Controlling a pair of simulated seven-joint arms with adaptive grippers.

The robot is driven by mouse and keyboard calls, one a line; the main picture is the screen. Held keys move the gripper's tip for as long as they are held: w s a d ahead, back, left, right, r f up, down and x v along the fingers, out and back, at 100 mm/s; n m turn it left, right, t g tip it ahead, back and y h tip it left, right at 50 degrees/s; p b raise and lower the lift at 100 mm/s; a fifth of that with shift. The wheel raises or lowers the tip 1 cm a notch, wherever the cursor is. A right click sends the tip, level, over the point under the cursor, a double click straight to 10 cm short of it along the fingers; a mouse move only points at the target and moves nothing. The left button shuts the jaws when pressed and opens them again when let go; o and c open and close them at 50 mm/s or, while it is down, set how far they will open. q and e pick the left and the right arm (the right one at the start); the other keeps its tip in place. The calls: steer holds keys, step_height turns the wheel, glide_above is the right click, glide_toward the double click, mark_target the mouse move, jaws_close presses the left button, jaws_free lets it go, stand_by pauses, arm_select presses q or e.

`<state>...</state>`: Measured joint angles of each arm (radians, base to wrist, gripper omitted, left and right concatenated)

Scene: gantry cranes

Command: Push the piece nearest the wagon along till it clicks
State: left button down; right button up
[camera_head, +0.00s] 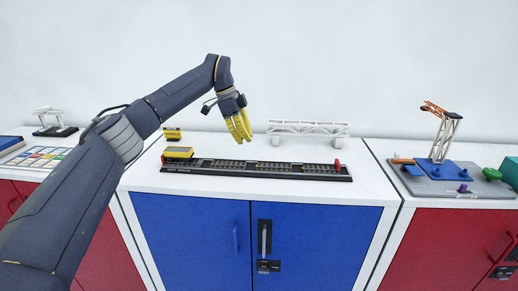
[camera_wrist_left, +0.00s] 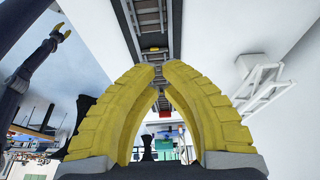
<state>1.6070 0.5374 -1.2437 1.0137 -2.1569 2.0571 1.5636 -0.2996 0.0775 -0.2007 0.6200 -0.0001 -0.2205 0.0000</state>
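The yellow wagon (camera_head: 178,152) stands at the left end of a long black track base (camera_head: 205,172) on the middle cabinet. Dark track pieces lie in a row along the base; the one nearest the wagon (camera_head: 214,163) lies just right of it. A red end block (camera_head: 336,164) stands at the right end. My left gripper (camera_head: 241,139) hangs above the track, fingers down, tips close together and nothing seen between them. In the left wrist view, track (camera_wrist_left: 152,15) runs away behind the fingertips (camera_wrist_left: 158,68).
A white truss bridge (camera_head: 308,128) stands behind the track. A small yellow block (camera_head: 172,134) is behind the wagon. A crane model on a blue base (camera_head: 440,169) stands on the right cabinet. The white top before the track is clear.

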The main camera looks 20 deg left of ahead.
mark_target(240, 162)
arm_select(q)
steer(key=x, duration=0.9)
steer(key=shift+s+f, duration=0.1)
steer(key=shift+a, duration=0.1)
steer(key=shift+s+a, duration=0.2)
steer(key=shift+a, duration=1.05)
steer(key=shift+s+a, duration=0.2)
steer(key=shift+a, duration=1)
steer(key=shift+a, duration=0.1)
steer(key=v, duration=1)
steer(key=shift+d, duration=0.3)
steer(key=shift+a, duration=0.1)
